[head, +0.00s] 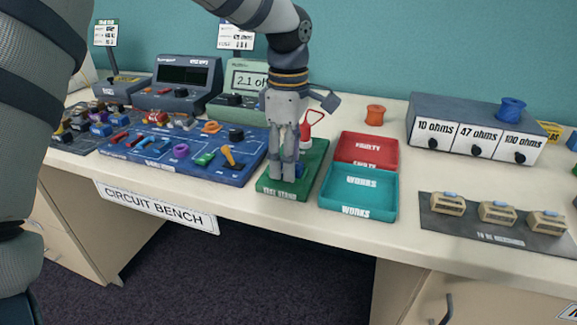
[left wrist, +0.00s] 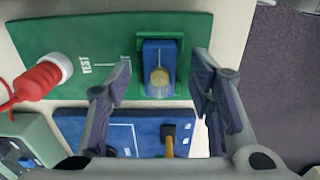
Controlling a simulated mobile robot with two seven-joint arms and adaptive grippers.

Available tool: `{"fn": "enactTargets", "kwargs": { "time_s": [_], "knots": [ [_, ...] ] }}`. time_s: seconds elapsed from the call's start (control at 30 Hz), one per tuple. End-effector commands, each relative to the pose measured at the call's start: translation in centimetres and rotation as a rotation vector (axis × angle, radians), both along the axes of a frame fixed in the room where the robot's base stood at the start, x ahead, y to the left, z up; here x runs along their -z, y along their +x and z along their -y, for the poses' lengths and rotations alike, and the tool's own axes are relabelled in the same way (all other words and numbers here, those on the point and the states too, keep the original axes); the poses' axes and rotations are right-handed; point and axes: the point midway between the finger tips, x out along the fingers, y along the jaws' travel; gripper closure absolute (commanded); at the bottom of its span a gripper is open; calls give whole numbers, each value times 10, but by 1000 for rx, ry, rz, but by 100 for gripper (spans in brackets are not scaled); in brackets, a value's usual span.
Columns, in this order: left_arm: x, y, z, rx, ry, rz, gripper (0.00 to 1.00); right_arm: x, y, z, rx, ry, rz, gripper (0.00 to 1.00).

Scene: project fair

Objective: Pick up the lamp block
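The lamp block is a small blue block with a pale round bulb on it. In the left wrist view the lamp block (left wrist: 153,54) sits in a green holder on the green test stand (left wrist: 50,38). My left gripper (left wrist: 162,78) is open, with one finger on each side of the block and visible gaps between. In the head view my left gripper (head: 284,170) points down over the test stand (head: 270,190). Only a bit of the lamp block (head: 299,171) shows there, the rest being hidden by the fingers. My right gripper is not in view.
A red probe (head: 306,130) stands at the back of the test stand. A blue component board (head: 225,165) is close on the left. A red tray (head: 365,150) and a teal tray (head: 358,190) are close on the right. A grey mat (head: 480,232) holds three beige blocks.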

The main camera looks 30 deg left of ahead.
Motion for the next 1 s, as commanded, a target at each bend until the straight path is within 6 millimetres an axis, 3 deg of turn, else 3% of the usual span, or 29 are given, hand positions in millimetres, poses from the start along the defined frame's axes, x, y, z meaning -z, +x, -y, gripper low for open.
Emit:
{"fn": "enactTargets", "kwargs": {
  "time_s": [0.03, 0.2, 0.5, 0.63, 0.77, 1.0],
  "knots": [
    [0, 0, 0, 0, 0, 0, 63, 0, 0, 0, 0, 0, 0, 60],
    [0, 0, 0, 0, 1, 0, 100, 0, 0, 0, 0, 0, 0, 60],
    [-1, 0, 0, 0, 1, 0, 100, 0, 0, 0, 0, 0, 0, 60],
    [-10, 0, -1, 0, 3, -1, 100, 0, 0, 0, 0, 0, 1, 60],
    [-35, 0, 0, -1, 2, 1, 100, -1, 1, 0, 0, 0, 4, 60],
    [-88, -41, 18, 1, 4, 6, 100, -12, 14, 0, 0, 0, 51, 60]
  ]
}}
